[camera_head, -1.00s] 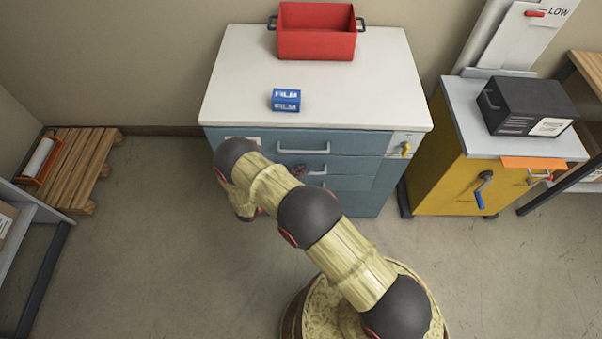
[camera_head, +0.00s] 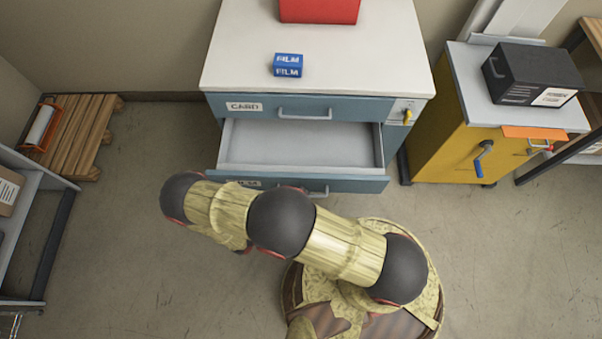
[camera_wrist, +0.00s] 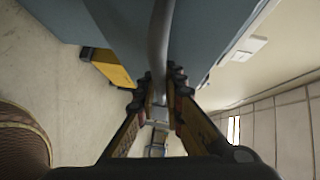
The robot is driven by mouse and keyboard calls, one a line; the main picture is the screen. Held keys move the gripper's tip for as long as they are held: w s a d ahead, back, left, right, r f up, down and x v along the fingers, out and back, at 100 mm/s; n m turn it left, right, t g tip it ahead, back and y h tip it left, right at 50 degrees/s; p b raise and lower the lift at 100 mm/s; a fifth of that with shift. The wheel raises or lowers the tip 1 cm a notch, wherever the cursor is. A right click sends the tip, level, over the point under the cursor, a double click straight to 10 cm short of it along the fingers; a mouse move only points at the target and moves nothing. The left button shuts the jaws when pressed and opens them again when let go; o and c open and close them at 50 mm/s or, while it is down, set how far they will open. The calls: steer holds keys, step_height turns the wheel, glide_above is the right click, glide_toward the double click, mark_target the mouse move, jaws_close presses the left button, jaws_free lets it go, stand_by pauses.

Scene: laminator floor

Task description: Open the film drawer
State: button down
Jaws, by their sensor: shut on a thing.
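The film drawer (camera_head: 370,184) is the second drawer of the blue cabinet and stands pulled well out in the head view. Its inside (camera_head: 290,145) shows empty and grey. Its label is partly covered by my arm. The drawer's bar handle (camera_head: 318,192) shows just past my arm, and it also runs down the middle of the wrist view (camera_wrist: 160,35). My gripper (camera_wrist: 160,88) is shut on this handle in the wrist view. In the head view my arm hides the gripper.
The card drawer (camera_head: 345,105) above is shut, with a yellow key (camera_head: 407,116) at its right. A blue film box (camera_head: 288,66) and a red bin (camera_head: 320,10) sit on the white top. A yellow cabinet (camera_head: 440,145) stands right.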

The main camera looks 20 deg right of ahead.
steer(key=s, duration=0.2)
steer(key=s+a, duration=0.2)
steer(key=s, duration=0.1)
steer(key=shift+s, duration=0.3)
steer(key=c, duration=2.2)
jaws_free()
steer(key=shift+o, duration=0.2)
steer(key=shift+a, duration=0.1)
steer(key=v, duration=1.2)
